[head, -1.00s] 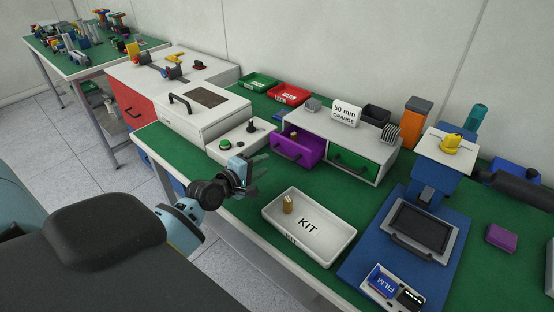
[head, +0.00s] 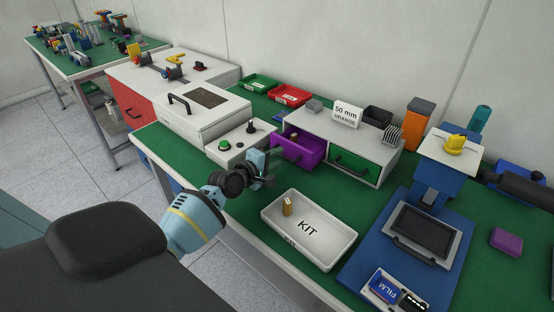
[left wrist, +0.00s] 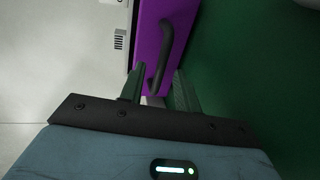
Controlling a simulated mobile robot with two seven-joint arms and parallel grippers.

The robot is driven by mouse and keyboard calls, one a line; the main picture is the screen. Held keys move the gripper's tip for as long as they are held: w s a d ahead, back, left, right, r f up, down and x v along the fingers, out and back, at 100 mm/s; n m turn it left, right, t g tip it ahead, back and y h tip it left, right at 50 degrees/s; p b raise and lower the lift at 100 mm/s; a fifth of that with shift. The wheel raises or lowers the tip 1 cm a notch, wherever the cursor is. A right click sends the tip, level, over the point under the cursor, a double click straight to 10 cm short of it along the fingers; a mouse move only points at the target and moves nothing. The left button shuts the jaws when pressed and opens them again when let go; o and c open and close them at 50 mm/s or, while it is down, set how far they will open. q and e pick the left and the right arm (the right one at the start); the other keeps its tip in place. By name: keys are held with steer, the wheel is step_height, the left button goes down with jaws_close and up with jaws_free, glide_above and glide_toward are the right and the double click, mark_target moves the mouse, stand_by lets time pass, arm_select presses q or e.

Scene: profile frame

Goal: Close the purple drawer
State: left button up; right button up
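The purple drawer (head: 309,156) sticks out of the white cabinet, pulled open, with a small brass-coloured piece (head: 294,138) inside. Its dark handle (head: 291,155) is on the front. In the left wrist view the purple drawer front (left wrist: 150,35) and its handle (left wrist: 166,48) are just ahead of the fingers. My left gripper (head: 272,165) is at the drawer's front, left of the handle in the head view. Its fingers (left wrist: 160,90) are apart, with the handle's near end in line between them; I cannot tell whether they touch it. My right gripper is not in view.
The white cabinet (head: 322,134) also has a green drawer (head: 355,164). A white KIT tray (head: 330,247) stands in front, and a control box with a green button (head: 225,143) stands left. Green bench top is clear between the drawer and the tray.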

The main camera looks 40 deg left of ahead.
arm_select(q)
steer(key=shift+w, duration=0.3)
steer(key=shift+c, duration=0.4)
jaws_close()
